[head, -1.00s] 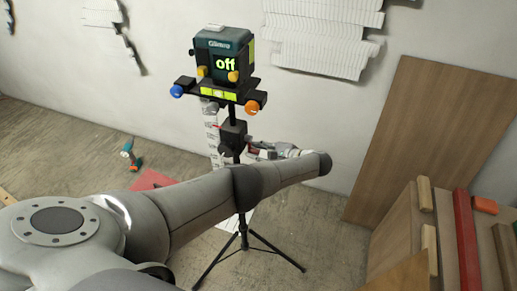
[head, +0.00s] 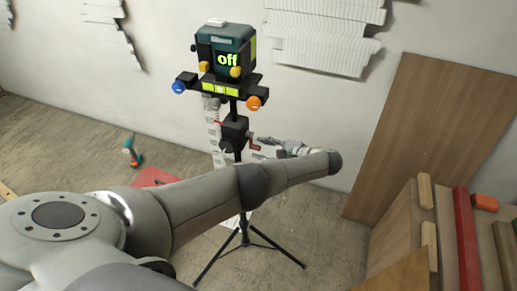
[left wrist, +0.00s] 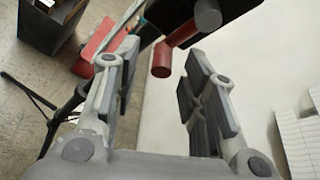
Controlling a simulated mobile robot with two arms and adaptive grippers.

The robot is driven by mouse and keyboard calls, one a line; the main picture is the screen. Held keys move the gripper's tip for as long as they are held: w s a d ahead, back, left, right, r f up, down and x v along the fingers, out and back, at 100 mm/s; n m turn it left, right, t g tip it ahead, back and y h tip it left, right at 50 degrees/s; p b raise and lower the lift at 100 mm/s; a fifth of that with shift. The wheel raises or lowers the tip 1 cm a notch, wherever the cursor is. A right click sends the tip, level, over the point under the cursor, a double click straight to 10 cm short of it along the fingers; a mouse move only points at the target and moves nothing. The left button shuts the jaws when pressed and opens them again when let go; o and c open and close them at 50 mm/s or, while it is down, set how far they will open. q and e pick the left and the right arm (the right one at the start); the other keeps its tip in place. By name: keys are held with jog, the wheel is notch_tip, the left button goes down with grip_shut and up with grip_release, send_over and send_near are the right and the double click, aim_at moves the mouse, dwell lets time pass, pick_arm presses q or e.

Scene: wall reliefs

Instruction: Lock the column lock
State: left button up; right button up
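A device (head: 225,55) with a lit screen reading "off" stands on a tripod column. The column lock (head: 254,146) appears as a small red lever on the right of the black block (head: 234,133) below the device. My left gripper (head: 263,142) is just right of the lever, its fingers pointing left at it. In the left wrist view the gripper (left wrist: 158,62) is open, and the red lever end (left wrist: 162,60) shows between the fingertips. I cannot tell whether a finger touches it. My right gripper is not in view.
The tripod legs (head: 243,243) spread on the floor. A wooden panel (head: 412,130) leans on the wall at right, near boards and a red beam (head: 466,240). A drill (head: 131,152) lies on the floor at left. White reliefs (head: 320,35) hang on the wall.

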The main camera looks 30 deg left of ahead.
pick_arm(q)
jog(key=v, duration=0.9)
jog(key=shift+d, duration=0.1)
jog(key=s+d+f+h, duration=0.1)
jog(key=s+f+h, duration=0.2)
jog(key=s+f, duration=0.65)
jog(key=s+d+f+h, duration=0.25)
jog(key=s+f, duration=0.25)
jog(key=f, duration=1)
jog(key=s+d+f+h, duration=0.1)
jog(key=s+f+h, duration=0.3)
jog(key=s+f, duration=0.55)
jog(key=s+d+f+n+h, duration=0.1)
jog(key=s+f+n+h, duration=0.25)
jog(key=s+f, duration=0.9)
jog(key=s+a+n, duration=0.1)
jog(key=s+n, duration=0.1)
jog(key=s, duration=0.5)
jog(key=s+a+f+n+t+h, duration=0.1)
jog(key=s+a+n, duration=0.1)
jog(key=s, duration=0.6)
jog(key=shift+f+n+b, duration=0.25)
jog(key=shift+n+b, duration=0.15)
jog(key=shift+n, duration=0.05)
